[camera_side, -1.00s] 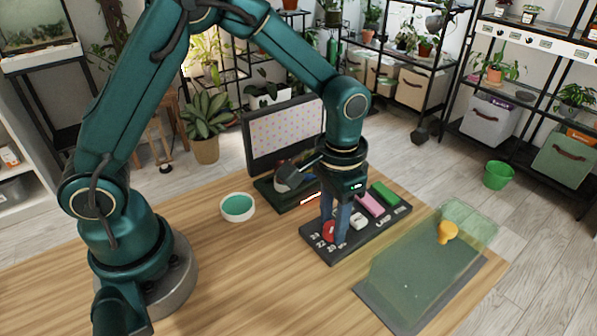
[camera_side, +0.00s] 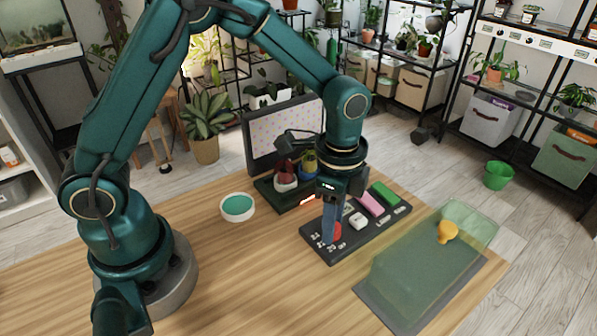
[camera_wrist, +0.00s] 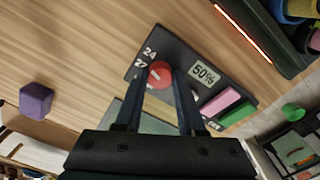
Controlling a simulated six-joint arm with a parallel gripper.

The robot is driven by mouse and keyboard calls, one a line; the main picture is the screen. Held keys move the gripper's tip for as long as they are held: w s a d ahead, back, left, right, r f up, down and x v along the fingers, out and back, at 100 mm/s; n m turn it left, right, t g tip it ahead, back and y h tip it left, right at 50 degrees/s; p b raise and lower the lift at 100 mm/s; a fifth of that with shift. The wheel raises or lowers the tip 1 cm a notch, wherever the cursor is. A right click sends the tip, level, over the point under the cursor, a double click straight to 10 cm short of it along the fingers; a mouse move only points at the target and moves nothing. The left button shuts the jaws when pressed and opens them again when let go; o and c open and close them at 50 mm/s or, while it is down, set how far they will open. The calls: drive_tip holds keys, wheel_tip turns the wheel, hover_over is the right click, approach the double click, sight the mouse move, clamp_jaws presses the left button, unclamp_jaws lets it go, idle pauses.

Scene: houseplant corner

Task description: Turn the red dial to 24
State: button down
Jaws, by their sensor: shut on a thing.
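The red dial (camera_side: 337,231) sits at the near left end of a dark control panel (camera_side: 318,251). It also shows in the wrist view (camera_wrist: 160,74), with white numbers beside it; 24 (camera_wrist: 150,53) is readable there, the others less clearly. My gripper (camera_side: 330,236) points down over the dial. In the wrist view its two fingers (camera_wrist: 160,79) stand on either side of the dial, shut on it. The fingers hide part of the dial and some numbers. I cannot make out which number the dial points to.
The panel also carries a 50% label (camera_wrist: 205,74), a pink block (camera_side: 370,204) and a green block (camera_side: 385,194). A lit planter tray (camera_side: 291,203) stands behind. A green-filled white bowl (camera_side: 237,207) is left. A translucent green cover (camera_side: 430,262) lies right. A purple cube (camera_wrist: 36,100) is on the wood.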

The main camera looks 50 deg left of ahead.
drive_tip(key=shift+m, duration=1.2)
drive_tip(key=c, duration=0.5)
unclamp_jaws()
drive_tip(key=shift+r, duration=0.1)
drive_tip(key=shift+r, duration=2.5)
